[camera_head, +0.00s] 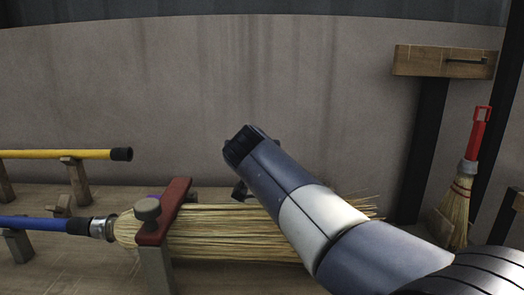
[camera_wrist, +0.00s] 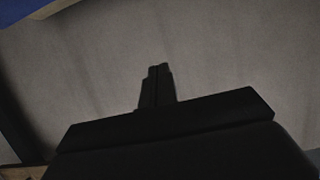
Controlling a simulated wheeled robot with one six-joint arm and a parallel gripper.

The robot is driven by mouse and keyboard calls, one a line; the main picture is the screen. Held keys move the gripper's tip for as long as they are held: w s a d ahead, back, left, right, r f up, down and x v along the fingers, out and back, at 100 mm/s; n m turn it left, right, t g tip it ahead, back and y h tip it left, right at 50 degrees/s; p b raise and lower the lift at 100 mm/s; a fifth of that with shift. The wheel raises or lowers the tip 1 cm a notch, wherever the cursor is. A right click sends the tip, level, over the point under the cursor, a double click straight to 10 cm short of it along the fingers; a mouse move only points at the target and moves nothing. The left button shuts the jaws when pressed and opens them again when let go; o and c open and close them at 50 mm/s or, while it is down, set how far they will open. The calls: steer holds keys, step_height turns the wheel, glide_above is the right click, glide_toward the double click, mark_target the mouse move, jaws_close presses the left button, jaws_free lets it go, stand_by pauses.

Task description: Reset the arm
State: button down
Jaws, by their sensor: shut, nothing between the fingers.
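My gripper (camera_wrist: 157,70) shows in the wrist view with its two dark fingers together and nothing between them. It faces the plain wall. In the head view my arm reaches up and left from the lower right, and its dark end is raised in front of the wall. The fingers cannot be made out there. The broom (camera_head: 240,245) lies level below my arm, its straw bristles pointing right and partly hidden by the arm. Its blue handle (camera_head: 35,224) runs off to the left. A red clamp bar (camera_head: 165,212) with a grey knob crosses the bristles near the handle.
A yellow pole (camera_head: 60,154) rests on wooden supports at the left. A small red-handled brush (camera_head: 463,190) stands at the right beside a dark post (camera_head: 425,150) with a wooden block (camera_head: 444,61) on top. The grey wall (camera_head: 180,80) is bare behind my arm.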

steer(key=shift+s+f+b, duration=0.1)
steer(key=shift+f+b, duration=0.05)
steer(key=shift+b, duration=0.25)
step_height(320, 180, up, 11)
steer(key=p, duration=0.5)
step_height(320, 180, down, 12)
steer(key=b, duration=0.6)
steer(key=w+r+g+p, duration=0.1)
steer(key=w+g+p, duration=0.6)
steer(key=p, duration=2.8)
steer(key=w, duration=0.2)
steer(key=shift+w+r, duration=0.3)
steer(key=shift+w, duration=0.1)
steer(key=shift+f, duration=0.15)
steer(key=shift+d, duration=0.1)
